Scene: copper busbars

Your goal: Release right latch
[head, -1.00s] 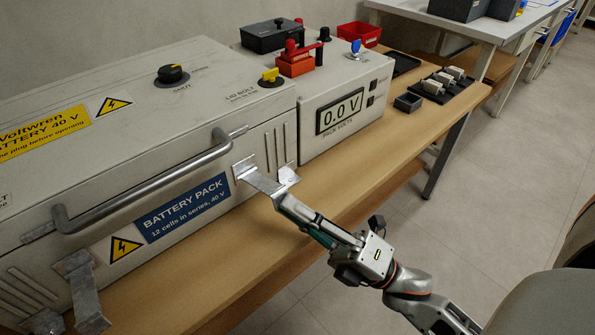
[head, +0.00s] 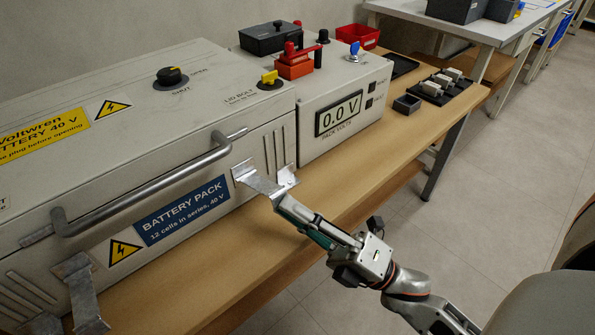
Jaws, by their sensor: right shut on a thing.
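The battery pack (head: 185,145) is a big light-grey case on the bench, with a metal bar handle (head: 150,187) across its front. The right latch (head: 258,180) is a metal flap low on the case's front, right of the blue label. It sticks outward from the case. My right gripper (head: 282,200) is shut on the latch's outer end, and its fingers hide that end. The left latch (head: 80,290) is a similar metal flap at the lower left, also hanging outward. My left gripper is not in view.
A grey meter box (head: 345,100) reading 0.0 V stands right of the pack. An orange-red plug (head: 294,66) and a black box (head: 270,37) sit on top. A black rack (head: 445,85) lies farther along the wooden bench (head: 330,180). Open floor lies to the right.

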